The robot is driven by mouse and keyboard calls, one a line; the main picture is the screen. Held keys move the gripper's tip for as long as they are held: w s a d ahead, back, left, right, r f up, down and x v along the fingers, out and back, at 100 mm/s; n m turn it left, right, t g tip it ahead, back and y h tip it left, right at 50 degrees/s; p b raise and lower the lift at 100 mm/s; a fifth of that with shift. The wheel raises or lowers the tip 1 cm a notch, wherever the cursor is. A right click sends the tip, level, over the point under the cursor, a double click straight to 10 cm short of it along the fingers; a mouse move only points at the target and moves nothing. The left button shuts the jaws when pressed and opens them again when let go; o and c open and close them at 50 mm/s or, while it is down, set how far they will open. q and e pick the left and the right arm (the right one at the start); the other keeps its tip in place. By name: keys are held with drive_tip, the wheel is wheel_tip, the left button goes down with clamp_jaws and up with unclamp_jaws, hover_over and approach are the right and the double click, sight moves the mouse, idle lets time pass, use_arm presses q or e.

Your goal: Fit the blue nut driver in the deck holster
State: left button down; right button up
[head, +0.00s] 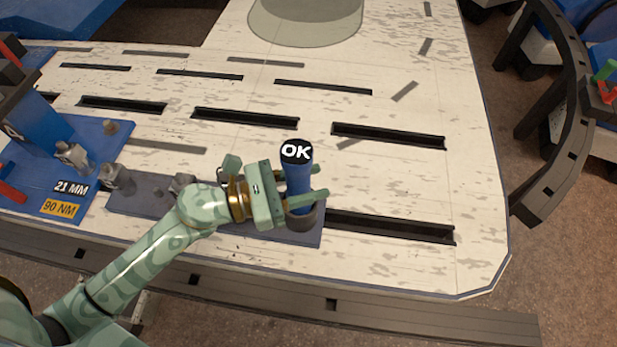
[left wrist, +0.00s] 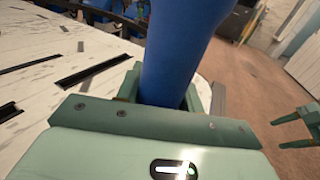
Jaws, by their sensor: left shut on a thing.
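The blue nut driver (head: 298,190) stands roughly upright, with a black cap marked OK on top. My left gripper (head: 306,199) is shut around its blue handle, which also fills the middle of the left wrist view (left wrist: 175,60). Its lower end is at a dark round cup (head: 303,222), apparently the deck holster, at the right end of a grey plate. The fingers and cup hide the tip, so I cannot tell how deep it sits. My right gripper (left wrist: 292,130) shows at the right edge of the left wrist view, empty, its fingers apart.
The grey plate (head: 140,192) carries metal fittings further left. A blue board (head: 100,150) with labels 21 MM and 90 NM lies at the left. The white slotted deck (head: 400,190) is clear to the right. A dark curved rail (head: 570,110) stands beyond its right edge.

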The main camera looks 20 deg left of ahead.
use_arm(q)
drive_tip(key=shift+f, duration=0.5)
use_arm(e)
drive_tip(key=shift+w+a+r, duration=0.1)
drive_tip(key=shift+w+r, duration=0.1)
drive_tip(key=shift+w, duration=0.15)
use_arm(q)
drive_tip(key=c, duration=0.8)
unclamp_jaws()
drive_tip(key=shift+c, duration=0.2)
drive_tip(key=shift+f, duration=0.1)
use_arm(e)
drive_tip(key=shift+s+f, duration=0.1)
use_arm(q)
drive_tip(key=p+v, duration=0.1)
drive_tip(key=v, duration=0.4)
drive_tip(key=p+v, duration=0.2)
drive_tip(key=v, duration=0.9)
drive_tip(key=shift+p, duration=0.4)
use_arm(e)
drive_tip(key=s+d+f+n+g+h, duration=0.1)
drive_tip(key=s+d+f+g+h, duration=0.1)
drive_tip(key=s+d, duration=0.2)
drive_tip(key=shift+s+d, duration=0.4)
drive_tip(key=shift+s, duration=0.3)
use_arm(q)
drive_tip(key=shift+a, duration=0.15)
use_arm(e)
drive_tip(key=shift+f, duration=0.1)
